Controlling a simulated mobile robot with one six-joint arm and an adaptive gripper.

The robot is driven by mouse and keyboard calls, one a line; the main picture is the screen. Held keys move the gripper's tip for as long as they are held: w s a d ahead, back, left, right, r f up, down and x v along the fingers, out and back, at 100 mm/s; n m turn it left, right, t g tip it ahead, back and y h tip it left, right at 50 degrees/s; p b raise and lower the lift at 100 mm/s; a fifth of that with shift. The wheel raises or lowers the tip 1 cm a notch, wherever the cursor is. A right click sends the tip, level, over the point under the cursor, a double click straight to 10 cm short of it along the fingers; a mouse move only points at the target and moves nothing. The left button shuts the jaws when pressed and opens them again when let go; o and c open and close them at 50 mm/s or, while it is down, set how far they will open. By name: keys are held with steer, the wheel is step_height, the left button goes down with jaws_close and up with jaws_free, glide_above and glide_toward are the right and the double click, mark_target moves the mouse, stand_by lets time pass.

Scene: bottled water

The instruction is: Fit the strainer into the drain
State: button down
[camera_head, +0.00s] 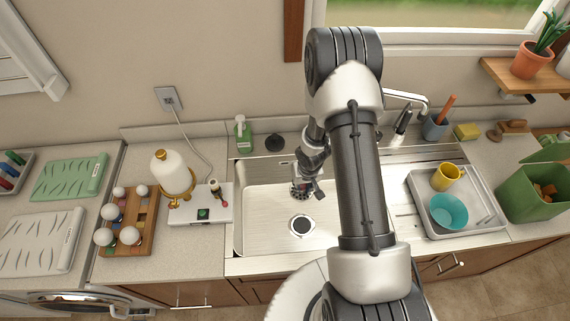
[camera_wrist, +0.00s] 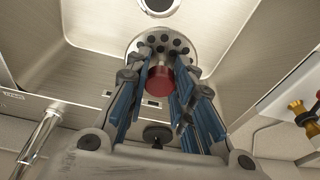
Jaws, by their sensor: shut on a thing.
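The strainer is a round metal disc with dark holes and a red knob; its disc (camera_wrist: 185,46) and knob (camera_wrist: 161,79) show in the wrist view. My gripper (camera_wrist: 160,82) is shut on the knob between its blue-padded fingers. In the head view my gripper (camera_head: 305,187) hangs inside the sink (camera_head: 262,215), with the strainer mostly hidden below it. The drain (camera_head: 301,226) is a dark round opening with a bright rim in the sink floor, nearer the front than my gripper. The drain also shows at the top edge of the wrist view (camera_wrist: 158,6), apart from the strainer.
A black stopper (camera_head: 275,141) and a green soap bottle (camera_head: 242,134) stand behind the sink. The faucet (camera_head: 408,98) is at the back right. A tray (camera_head: 462,228) with a yellow mug and teal bowl lies right. The sink floor around the drain is clear.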

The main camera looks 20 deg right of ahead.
steer(key=shift+s+d+r+g+p, duration=0.2)
steer(key=shift+s+d+r+p, duration=0.1)
steer(key=shift+s, duration=0.15)
steer(key=shift+s+d+r+g+p, duration=0.15)
steer(key=shift+s+r+g, duration=0.1)
steer(key=shift+s, duration=0.15)
step_height(320, 180, down, 27)
steer(key=b, duration=2.6)
steer(key=shift+r+b, duration=0.1)
steer(key=shift+b, duration=0.3)
steer(key=shift+f+b, duration=1.3)
steer(key=shift+f, duration=0.05)
steer(key=c, duration=1.3)
jaws_free()
steer(key=shift+r, duration=0.1)
